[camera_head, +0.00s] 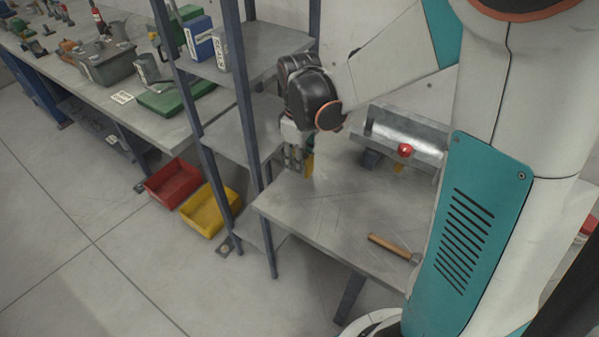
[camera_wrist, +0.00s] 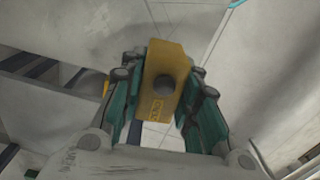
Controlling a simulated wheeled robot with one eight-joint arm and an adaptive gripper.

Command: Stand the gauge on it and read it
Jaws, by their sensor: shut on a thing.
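My gripper (camera_wrist: 165,105) is shut on a yellow block with a round dark knob or dial, which I take to be the gauge (camera_wrist: 166,62). In the head view my gripper (camera_head: 297,160) points down at the left part of the grey table, and the gauge (camera_head: 309,165) shows as a small yellow patch beside the fingers. I cannot tell how far it is above the tabletop. A grey metal trough-like positioner (camera_head: 425,135) with a red knob (camera_head: 405,150) stands at the back of the table, right of my gripper. My arm and column hide its right end.
A hammer (camera_head: 395,248) with a wooden handle lies at the front right of the table (camera_head: 330,215). A shelf rack (camera_head: 245,100) with boxes stands close left of my gripper. Red (camera_head: 172,183) and yellow (camera_head: 211,209) bins are on the floor. The table's middle is clear.

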